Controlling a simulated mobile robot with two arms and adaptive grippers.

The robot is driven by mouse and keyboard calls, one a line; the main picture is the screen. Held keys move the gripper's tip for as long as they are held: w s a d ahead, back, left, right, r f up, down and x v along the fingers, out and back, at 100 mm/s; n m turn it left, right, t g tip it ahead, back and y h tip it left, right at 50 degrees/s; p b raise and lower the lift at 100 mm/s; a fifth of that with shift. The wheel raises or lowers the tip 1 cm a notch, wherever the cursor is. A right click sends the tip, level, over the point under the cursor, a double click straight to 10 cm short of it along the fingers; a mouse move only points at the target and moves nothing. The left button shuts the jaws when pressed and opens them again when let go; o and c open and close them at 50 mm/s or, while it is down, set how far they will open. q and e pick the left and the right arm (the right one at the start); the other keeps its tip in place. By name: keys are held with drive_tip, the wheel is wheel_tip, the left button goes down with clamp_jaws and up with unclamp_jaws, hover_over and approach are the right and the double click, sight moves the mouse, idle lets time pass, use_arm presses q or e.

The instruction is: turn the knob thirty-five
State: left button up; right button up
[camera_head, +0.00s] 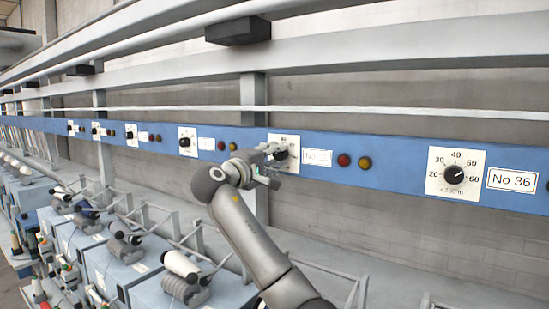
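A black knob (281,154) on a white dial plate (292,141) sits on the blue rail, left of a white label (317,158) too faint to read for certain. It is the dial just left of the one marked No 36. My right gripper (270,167) is at this knob, in front of the plate, and covers part of both. Whether its fingers touch or grip the knob cannot be told. My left gripper is not in view.
The No 36 dial (454,175) is on the right, its label (511,180) beside it. Red (344,160) and yellow (365,163) buttons sit between the dials. Spinning machines with bobbins (182,266) fill the lower left. Metal bars (350,280) run below the rail.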

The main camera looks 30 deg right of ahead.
drive_tip(key=o, duration=0.3)
drive_tip(key=v, duration=1.2)
drive_tip(key=shift+f, duration=0.1)
